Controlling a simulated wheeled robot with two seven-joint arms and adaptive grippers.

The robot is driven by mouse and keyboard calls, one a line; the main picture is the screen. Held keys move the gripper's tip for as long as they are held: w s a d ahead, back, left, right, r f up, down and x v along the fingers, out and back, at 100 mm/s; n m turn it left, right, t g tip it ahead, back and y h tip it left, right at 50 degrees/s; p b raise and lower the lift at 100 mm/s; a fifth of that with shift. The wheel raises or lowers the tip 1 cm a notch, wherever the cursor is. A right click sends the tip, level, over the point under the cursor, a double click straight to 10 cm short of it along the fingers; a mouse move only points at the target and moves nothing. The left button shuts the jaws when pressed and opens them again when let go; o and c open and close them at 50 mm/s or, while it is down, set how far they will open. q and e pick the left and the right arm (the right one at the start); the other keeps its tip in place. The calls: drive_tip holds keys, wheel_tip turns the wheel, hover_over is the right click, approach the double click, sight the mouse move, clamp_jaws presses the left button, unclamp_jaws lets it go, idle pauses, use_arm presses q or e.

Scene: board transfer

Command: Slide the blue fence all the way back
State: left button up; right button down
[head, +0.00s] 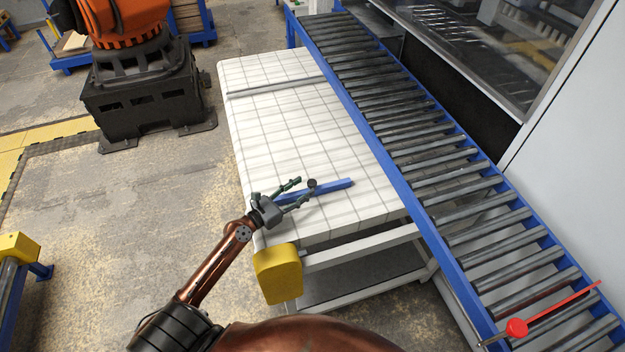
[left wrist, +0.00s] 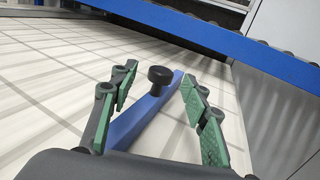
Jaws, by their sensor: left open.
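The blue fence (head: 335,186) is a narrow bar lying across the near part of the white gridded table (head: 285,118). In the left wrist view the fence (left wrist: 142,118) runs away from me between my fingers, with a black round knob (left wrist: 160,75) standing on it. My left gripper (head: 306,192) is over the left half of the fence, partly hiding it. In the left wrist view its green-padded fingers (left wrist: 157,85) are open, one on either side of the fence and knob; whether they touch it I cannot tell. My right gripper is not seen.
A roller conveyor (head: 440,160) with blue rails runs along the table's right side. A grey bar (head: 275,87) crosses the table's far part. The surface between it and the fence is clear. A yellow block (head: 278,274) sits at the near left corner.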

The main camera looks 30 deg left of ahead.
sight(308, 184)
use_arm(q)
drive_tip(key=x, duration=0.3)
drive_tip(key=shift+w+d, duration=0.15)
drive_tip(key=shift+d, duration=0.05)
drive_tip(key=shift+w+d, duration=0.2)
drive_tip(key=shift+w, duration=0.5)
drive_tip(key=c, duration=1.2)
clamp_jaws()
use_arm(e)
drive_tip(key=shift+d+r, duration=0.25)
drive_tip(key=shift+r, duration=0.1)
